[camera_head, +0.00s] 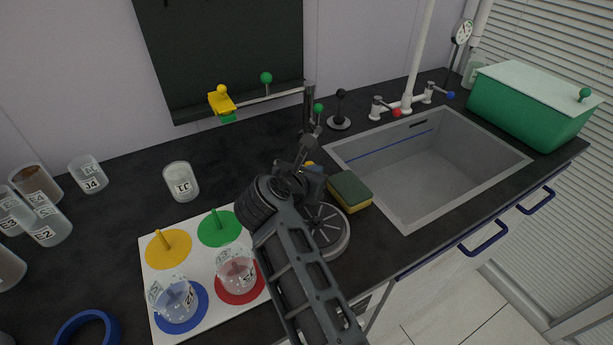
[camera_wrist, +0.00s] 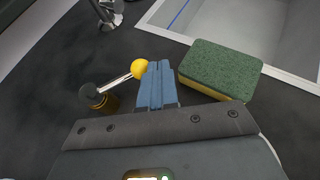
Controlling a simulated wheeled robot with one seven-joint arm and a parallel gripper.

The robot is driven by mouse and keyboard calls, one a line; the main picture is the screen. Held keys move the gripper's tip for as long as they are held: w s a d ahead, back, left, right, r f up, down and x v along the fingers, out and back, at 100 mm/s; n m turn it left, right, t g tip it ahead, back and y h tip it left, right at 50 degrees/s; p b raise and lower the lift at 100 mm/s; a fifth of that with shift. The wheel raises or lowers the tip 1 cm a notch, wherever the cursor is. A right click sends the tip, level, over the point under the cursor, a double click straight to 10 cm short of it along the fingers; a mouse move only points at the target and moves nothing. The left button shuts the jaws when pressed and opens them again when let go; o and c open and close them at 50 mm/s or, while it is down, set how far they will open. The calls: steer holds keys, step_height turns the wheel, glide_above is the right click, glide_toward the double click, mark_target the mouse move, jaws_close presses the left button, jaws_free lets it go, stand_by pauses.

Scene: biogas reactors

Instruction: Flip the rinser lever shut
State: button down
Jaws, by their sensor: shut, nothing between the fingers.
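The rinser (camera_head: 331,236) is a round grey disc with spokes on the counter in front of the sink, partly hidden by my arm. Its lever shows in the wrist view as a yellow ball (camera_wrist: 140,69) on a thin metal rod (camera_wrist: 115,83), slanting from a dark pivot with a brass base (camera_wrist: 97,98). In the head view only a bit of the yellow ball (camera_head: 309,166) shows. My gripper (camera_wrist: 156,66) is shut and empty, its blue fingers just right of the ball. They look very close to it; I cannot tell whether they touch. It also shows in the head view (camera_head: 315,178).
A green and yellow sponge (camera_head: 350,190) lies right of my gripper, beside the sink (camera_head: 400,205). A stand with a green-knobbed valve (camera_head: 318,109) rises behind. A white board (camera_head: 152,270) with coloured discs and beakers is left of my arm.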

steer(key=shift+w+d, duration=0.25)
steer(key=shift+w, duration=0.5)
steer(key=shift+w+d, duration=0.2)
steer(key=shift+w, duration=0.5)
stand_by(0.4)
